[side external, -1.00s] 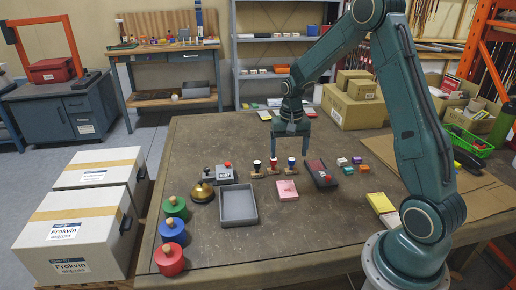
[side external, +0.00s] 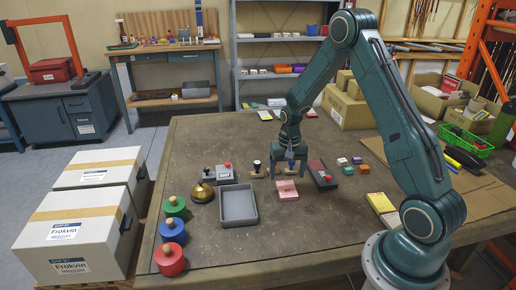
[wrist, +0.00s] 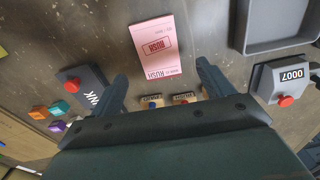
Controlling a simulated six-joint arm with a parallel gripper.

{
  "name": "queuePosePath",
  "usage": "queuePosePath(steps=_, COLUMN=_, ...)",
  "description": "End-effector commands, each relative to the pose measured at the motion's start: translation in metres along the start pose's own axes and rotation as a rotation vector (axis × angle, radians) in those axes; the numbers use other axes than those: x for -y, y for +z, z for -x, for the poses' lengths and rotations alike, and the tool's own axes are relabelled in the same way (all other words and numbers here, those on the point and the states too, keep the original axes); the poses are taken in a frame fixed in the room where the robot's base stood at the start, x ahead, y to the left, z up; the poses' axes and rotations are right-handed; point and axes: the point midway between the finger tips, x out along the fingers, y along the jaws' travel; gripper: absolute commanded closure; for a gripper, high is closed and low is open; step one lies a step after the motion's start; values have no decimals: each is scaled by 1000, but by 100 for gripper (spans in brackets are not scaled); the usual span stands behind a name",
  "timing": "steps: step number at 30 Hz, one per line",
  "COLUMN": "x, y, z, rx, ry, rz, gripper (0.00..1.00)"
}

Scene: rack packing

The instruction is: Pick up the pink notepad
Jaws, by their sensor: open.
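The pink notepad (side external: 287,191) lies flat on the table, to the right of the grey tray. In the wrist view the pink notepad (wrist: 156,49) has a red RUSH stamp and lies beyond my fingertips, between their lines. My gripper (side external: 289,170) is low over the table, just behind the notepad as the side view shows it, with its fingers pointing down. In the wrist view my gripper (wrist: 162,80) is open and empty. Whether the fingertips clear the notepad's edge cannot be told.
Stamps (wrist: 184,98) stand close beneath my gripper. The grey tray (side external: 254,221) is left of the notepad, and a dark ink pad box (side external: 322,174) is right of it. Small coloured blocks (side external: 348,171) lie further right. The table in front of the notepad is clear.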

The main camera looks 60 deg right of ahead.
Motion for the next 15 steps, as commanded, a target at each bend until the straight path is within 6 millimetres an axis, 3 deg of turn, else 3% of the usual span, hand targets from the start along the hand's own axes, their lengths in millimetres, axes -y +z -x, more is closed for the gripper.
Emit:
queuePosePath(steps=5, x=0, y=0, z=-8, rx=1, ry=0, rz=0, gripper=20)
queuePosePath(steps=15, x=-1, y=-1, z=-42, rx=1, ry=1, rz=0, gripper=20)
